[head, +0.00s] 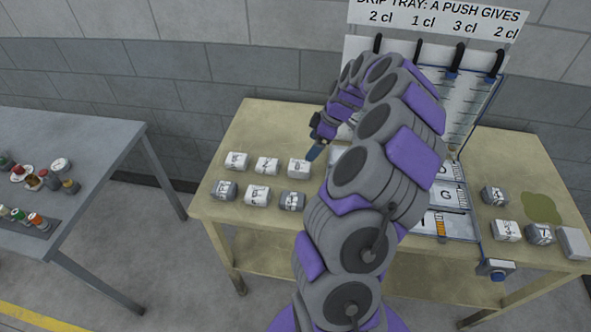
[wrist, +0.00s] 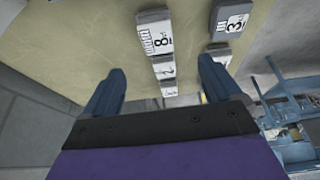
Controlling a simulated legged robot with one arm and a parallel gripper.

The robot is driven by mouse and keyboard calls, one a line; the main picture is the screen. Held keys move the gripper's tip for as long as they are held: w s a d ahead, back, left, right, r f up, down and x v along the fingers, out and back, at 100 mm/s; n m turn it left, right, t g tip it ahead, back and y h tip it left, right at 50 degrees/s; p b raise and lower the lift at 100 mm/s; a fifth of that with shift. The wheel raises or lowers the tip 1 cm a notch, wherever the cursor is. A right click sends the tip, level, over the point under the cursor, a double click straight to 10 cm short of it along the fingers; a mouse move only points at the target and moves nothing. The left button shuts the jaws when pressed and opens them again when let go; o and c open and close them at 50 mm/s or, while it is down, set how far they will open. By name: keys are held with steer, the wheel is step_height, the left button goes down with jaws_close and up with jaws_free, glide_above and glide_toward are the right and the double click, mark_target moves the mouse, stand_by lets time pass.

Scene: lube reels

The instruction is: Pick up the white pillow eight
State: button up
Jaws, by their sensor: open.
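The white pillow eight shows in the wrist view (wrist: 160,40) with a black 8 on its pale label, its near side shaded grey. It appears to be the right-hand pillow of the back row (head: 299,168) in the head view, where its mark is too small to read. My gripper (head: 315,152) is above the table, close to that pillow and a little to its right. The wrist view shows my gripper (wrist: 160,85) with its two blue fingers apart and nothing held. The pillow appears beyond the fingers, apart from them.
A pillow marked 2 (wrist: 163,68) follows in the same row. A grey pillow marked 3 (wrist: 231,22) is in the neighbouring row. More pillows (head: 501,230) are at the table's right. A drip tray panel (head: 465,105) stands behind my arm. A grey table (head: 95,150) is at left.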

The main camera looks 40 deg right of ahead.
mark_target(301, 165)
steer(key=x, duration=0.2)
steer(key=d+x, duration=0.1)
steer(key=x, duration=0.2)
steer(key=d+b+x, duration=0.1)
steer(key=x, duration=0.1)
steer(key=shift+w+a+f, duration=0.1)
steer(key=shift+f, duration=0.5)
steer(key=shift+w+a+f, duration=0.15)
steer(key=shift+a+f, duration=0.1)
steer(key=shift+a, duration=0.25)
steer(key=x, duration=0.2)
steer(key=a+b+x, duration=0.1)
steer(key=x, duration=0.1)
steer(key=shift+w+f, duration=0.1)
steer(key=shift+d+f, duration=0.1)
steer(key=shift+d, duration=0.35)
steer(key=shift+a, duration=0.45)
steer(key=c, duration=0.8)
steer(key=shift+d, duration=0.1)
steer(key=shift+c, duration=1.2)
steer(key=shift+d, duration=0.15)
